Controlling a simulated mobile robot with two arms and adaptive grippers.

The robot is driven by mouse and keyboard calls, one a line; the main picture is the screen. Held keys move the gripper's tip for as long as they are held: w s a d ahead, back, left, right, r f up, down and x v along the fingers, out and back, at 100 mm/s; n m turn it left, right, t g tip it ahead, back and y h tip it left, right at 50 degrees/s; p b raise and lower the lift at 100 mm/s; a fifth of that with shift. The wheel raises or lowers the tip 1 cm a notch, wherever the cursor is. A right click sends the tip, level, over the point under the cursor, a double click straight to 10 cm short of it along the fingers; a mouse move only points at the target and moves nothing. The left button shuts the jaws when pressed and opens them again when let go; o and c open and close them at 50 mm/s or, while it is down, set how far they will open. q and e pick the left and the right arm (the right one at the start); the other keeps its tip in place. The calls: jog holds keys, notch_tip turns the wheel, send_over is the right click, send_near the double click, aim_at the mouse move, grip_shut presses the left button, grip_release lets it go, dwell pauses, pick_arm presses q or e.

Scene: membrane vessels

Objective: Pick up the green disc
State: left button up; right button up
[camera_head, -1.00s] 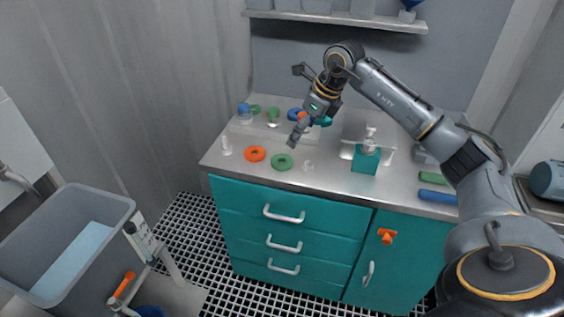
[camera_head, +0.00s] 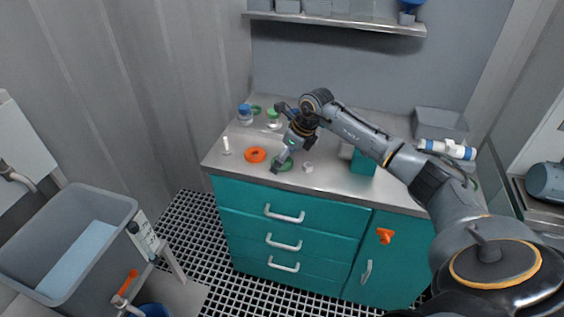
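A green ring-shaped disc (camera_head: 288,165) lies flat on the grey counter near its front edge, right of an orange ring-shaped disc (camera_head: 255,155). My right gripper (camera_head: 277,164) points down at the green disc, with its fingertips at or just above it and covering part of it. Whether it touches the disc, and whether its fingers are open or shut, I cannot tell. A second green ring (camera_head: 255,109) lies farther back on the counter. My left gripper is not in view.
A small white piece (camera_head: 308,167) lies just right of the green disc, and a white upright object (camera_head: 226,145) stands at left. Blue-capped (camera_head: 245,115) and green-capped (camera_head: 273,119) jars stand behind.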

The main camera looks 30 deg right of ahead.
jog(key=c, duration=1.3)
jog(key=shift+o, duration=0.2)
jog(key=shift+r, duration=0.1)
jog(key=shift+r, duration=0.4)
notch_tip(320, 180, up, 2)
jog(key=shift+r, duration=0.2)
jog(key=s+a+r+b, duration=0.4)
jog(key=s+r, duration=0.5)
jog(key=s, duration=0.4)
jog(key=shift+a+r, duration=0.35)
jog(key=shift+a, duration=0.25)
